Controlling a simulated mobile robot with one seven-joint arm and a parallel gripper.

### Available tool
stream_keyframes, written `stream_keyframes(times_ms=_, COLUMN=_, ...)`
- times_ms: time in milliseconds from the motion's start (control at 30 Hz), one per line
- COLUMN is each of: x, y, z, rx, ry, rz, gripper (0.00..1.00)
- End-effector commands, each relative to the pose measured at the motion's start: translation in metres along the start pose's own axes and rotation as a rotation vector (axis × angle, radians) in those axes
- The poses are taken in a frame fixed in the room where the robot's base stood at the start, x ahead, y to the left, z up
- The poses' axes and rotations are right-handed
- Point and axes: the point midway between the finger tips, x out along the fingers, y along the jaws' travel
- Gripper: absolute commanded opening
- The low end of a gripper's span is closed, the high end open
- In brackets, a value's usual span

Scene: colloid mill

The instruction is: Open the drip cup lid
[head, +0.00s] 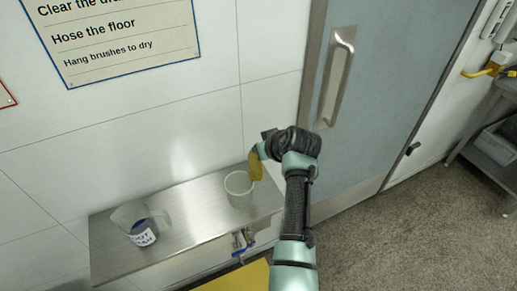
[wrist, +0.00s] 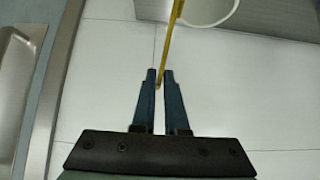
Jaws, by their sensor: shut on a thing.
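The drip cup (head: 238,191) is a pale grey open-topped cup near the right end of a steel shelf. Its yellow lid (head: 255,167) stands roughly upright at the cup's right side, and the cup's mouth shows uncovered. My gripper (head: 260,150) is at the lid's upper end, with the fingers partly hidden by my wrist. In the wrist view, the lid (wrist: 172,42) appears edge-on as a thin yellow strip. Its near end lies between the fingertips of my gripper (wrist: 159,75), which are shut on it. The cup's rim (wrist: 205,20) shows at the top there.
A labelled jug (head: 140,228) stands on the left of the steel shelf (head: 190,212). A valve with a blue handle (head: 240,240) hangs below the shelf's front edge. A door with a long handle (head: 336,77) is close to the right of my arm. The shelf's middle is clear.

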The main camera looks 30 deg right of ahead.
Motion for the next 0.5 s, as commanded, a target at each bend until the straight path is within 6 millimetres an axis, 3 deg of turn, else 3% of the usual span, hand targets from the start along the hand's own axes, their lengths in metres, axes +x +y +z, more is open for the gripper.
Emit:
stream_keyframes(times_ms=200, x=-0.0001, y=0.0037, z=0.0027, rx=0.000, ry=-0.004, rz=0.009, gripper=0.00)
stream_keyframes(times_ms=233, x=-0.0001, y=0.0037, z=0.0028, rx=0.000, ry=-0.005, rz=0.009, gripper=0.17)
stream_keyframes(times_ms=333, x=0.0000, y=0.0029, z=0.0025, rx=0.000, ry=-0.004, rz=0.007, gripper=0.34)
stream_keyframes(times_ms=500, x=0.0001, y=0.0017, z=0.0017, rx=0.000, ry=-0.003, rz=0.004, gripper=0.38)
